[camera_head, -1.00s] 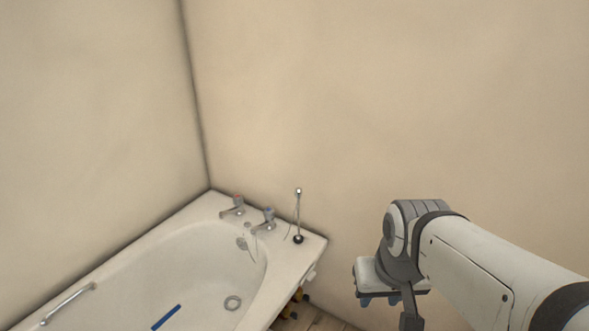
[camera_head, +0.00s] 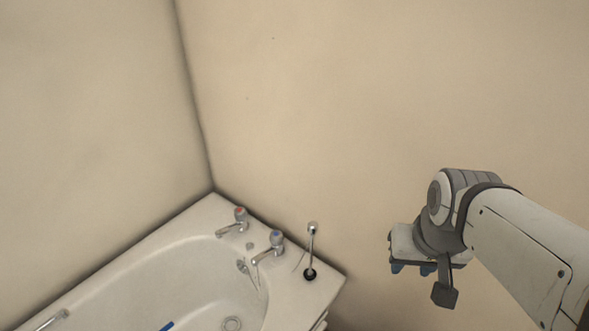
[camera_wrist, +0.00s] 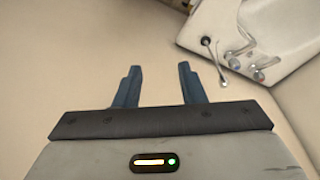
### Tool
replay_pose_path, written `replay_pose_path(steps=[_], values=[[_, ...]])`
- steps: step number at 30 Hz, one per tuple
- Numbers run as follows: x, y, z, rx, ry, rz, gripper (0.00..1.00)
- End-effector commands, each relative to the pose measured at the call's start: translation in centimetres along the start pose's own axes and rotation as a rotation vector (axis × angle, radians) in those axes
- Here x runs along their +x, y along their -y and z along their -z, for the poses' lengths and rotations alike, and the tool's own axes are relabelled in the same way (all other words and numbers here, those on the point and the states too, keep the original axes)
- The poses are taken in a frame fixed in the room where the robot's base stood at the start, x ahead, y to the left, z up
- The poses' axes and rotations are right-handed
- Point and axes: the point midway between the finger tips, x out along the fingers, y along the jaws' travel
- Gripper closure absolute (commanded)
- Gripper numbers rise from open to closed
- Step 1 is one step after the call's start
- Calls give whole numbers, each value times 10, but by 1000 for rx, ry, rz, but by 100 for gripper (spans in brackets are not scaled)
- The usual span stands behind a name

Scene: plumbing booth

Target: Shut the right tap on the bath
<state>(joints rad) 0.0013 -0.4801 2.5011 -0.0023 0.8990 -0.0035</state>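The bath (camera_head: 120,270) stands in the corner, with two chrome taps on its far end. The right tap (camera_head: 276,243) has a blue-marked top, and the left tap (camera_head: 240,217) has a red-marked top. In the wrist view the blue-marked tap (camera_wrist: 233,60) and the red-marked tap (camera_wrist: 259,74) show at the upper right. My gripper (camera_head: 412,268) is to the right of the bath, apart from the taps. In the wrist view its two blue fingers (camera_wrist: 157,84) are spread with nothing between them. Whether water runs is too small to tell.
An upright chrome fitting with a black base (camera_head: 310,274) stands on the bath's corner, right of the blue-marked tap. The bath has a grab handle (camera_head: 54,319) on its left side. Bare walls (camera_head: 380,110) rise behind. A blue strip (camera_head: 167,326) lies in the bath.

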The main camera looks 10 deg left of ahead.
Motion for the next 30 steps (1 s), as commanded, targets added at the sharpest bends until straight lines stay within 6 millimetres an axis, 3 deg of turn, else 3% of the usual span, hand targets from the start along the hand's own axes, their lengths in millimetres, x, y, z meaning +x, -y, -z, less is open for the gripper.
replay_pose_path(steps=[5, 11, 16, 20, 24, 30], values=[[0, 0, 0, 0, 0, 0, 64], [3, 3, 11, -23, 6, 3, 49], [20, 28, 57, -123, 34, 16, 35], [46, 54, 108, -237, 61, 29, 35], [84, 90, 158, -361, 88, 43, 35], [155, 152, 213, -535, 127, 63, 35]])
